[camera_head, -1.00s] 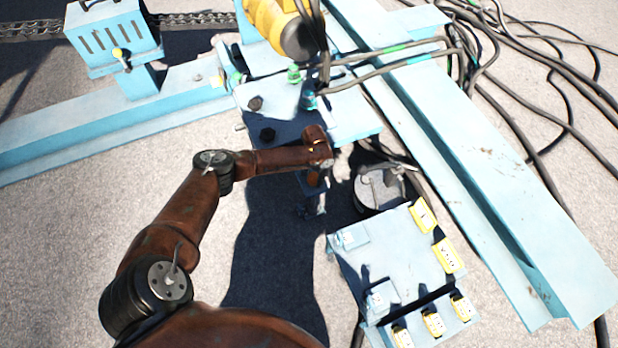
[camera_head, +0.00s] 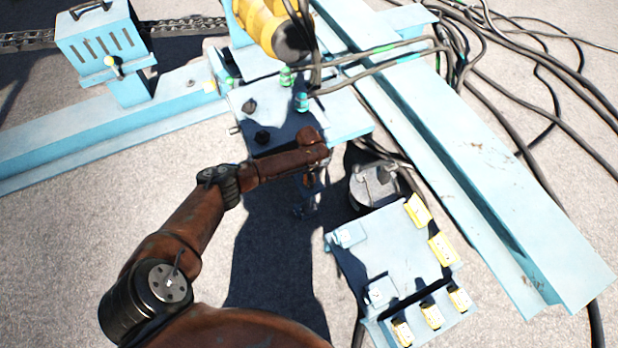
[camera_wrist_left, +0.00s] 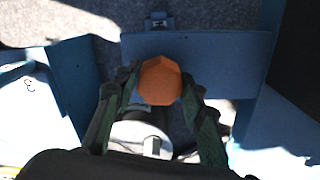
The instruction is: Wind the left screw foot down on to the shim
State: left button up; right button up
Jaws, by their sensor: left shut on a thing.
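In the left wrist view an orange faceted head (camera_wrist_left: 160,82), seemingly the top of the left screw foot, sits between the two fingers of my left gripper (camera_wrist_left: 158,96). The fingers touch it on both sides and are shut on it. In the head view my left gripper (camera_head: 311,176) is small and shadowed, at the front edge of the blue machine plate (camera_head: 345,116). The screw's lower end and the shim cannot be made out; my wrist and shadow cover that spot. My right gripper is not in view.
A grey round drum (camera_head: 372,188) stands close to the right of my gripper. A blue panel with yellow labels (camera_head: 390,250) lies in front of it. A long blue beam (camera_head: 470,150) and loose black cables (camera_head: 560,90) lie at right. Open ground is at lower left.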

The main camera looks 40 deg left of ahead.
pick_arm(q)
jog(key=shift+d+m, duration=0.1)
jog(key=shift+m, duration=0.3)
jog(key=o, duration=1.1)
jog(key=shift+o, duration=0.2)
jog(key=shift+r, duration=0.1)
notch_tip(320, 180, up, 12)
